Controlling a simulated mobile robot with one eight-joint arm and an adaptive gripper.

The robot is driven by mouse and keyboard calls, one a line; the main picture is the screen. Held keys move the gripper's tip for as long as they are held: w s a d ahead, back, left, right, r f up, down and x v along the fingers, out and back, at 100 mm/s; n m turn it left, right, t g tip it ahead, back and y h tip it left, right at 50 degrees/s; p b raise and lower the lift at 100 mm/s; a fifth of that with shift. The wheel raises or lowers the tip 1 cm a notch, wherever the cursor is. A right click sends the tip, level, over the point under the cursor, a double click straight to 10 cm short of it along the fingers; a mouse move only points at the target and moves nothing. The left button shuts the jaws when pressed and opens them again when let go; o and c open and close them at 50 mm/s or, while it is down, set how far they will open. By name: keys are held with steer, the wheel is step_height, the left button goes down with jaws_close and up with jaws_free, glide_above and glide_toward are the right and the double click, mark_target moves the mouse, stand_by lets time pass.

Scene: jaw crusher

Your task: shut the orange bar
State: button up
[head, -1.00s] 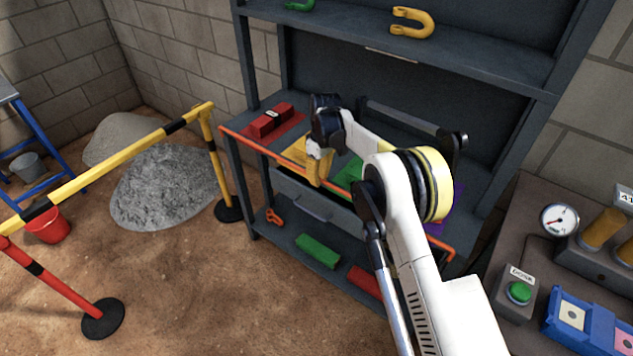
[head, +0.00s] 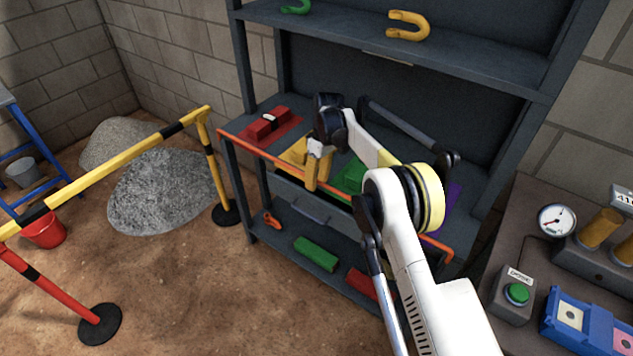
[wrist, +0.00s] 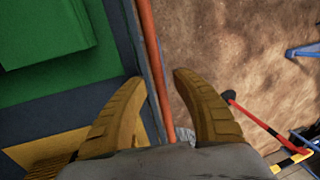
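The orange bar (head: 255,151) runs along the front edge of the dark workbench (head: 262,178), from its left corner to its right end; my arm hides part of it. My gripper (head: 315,176), with yellow fingers, points down at the bar near the bench's middle. In the wrist view the orange bar (wrist: 152,50) passes through the gap between the spread fingers of my gripper (wrist: 157,80), one finger on the bench side and one on the outer side. The gripper is open, with space beside the bar. I cannot tell whether either finger touches it.
A red block (head: 268,122) stands on the bench's left. A drawer (head: 300,203) sits under the benchtop. The lower shelf holds a green block (head: 316,253) and a red one. A yellow barrier (head: 100,170) stands left.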

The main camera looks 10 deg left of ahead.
steer(key=v, duration=1.2)
steer(key=shift+d, duration=0.1)
steer(key=d+r+m+t, duration=0.25)
steer(key=d+r, duration=0.65)
steer(key=r, duration=0.5)
steer(key=s+d+r+m+t, duration=0.2)
steer(key=s+d+r+m, duration=0.3)
steer(key=s+d+r, duration=0.5)
steer(key=s+d+f+m+t, duration=0.1)
steer(key=s+d+m+t, duration=0.15)
steer(key=s+d, duration=0.85)
steer(key=s+d+f+m+t, duration=0.1)
steer(key=s+d+f, duration=0.1)
steer(key=s+f, duration=0.3)
steer(key=s+d+f+m+t, duration=0.1)
steer(key=s+d+f+m, duration=0.1)
steer(key=s, duration=0.8)
step_height(320, 180, down, 3)
steer(key=shift+d+r+m+h, duration=0.1)
steer(key=shift+d+m+h, duration=0.25)
steer(key=shift+d, duration=0.35)
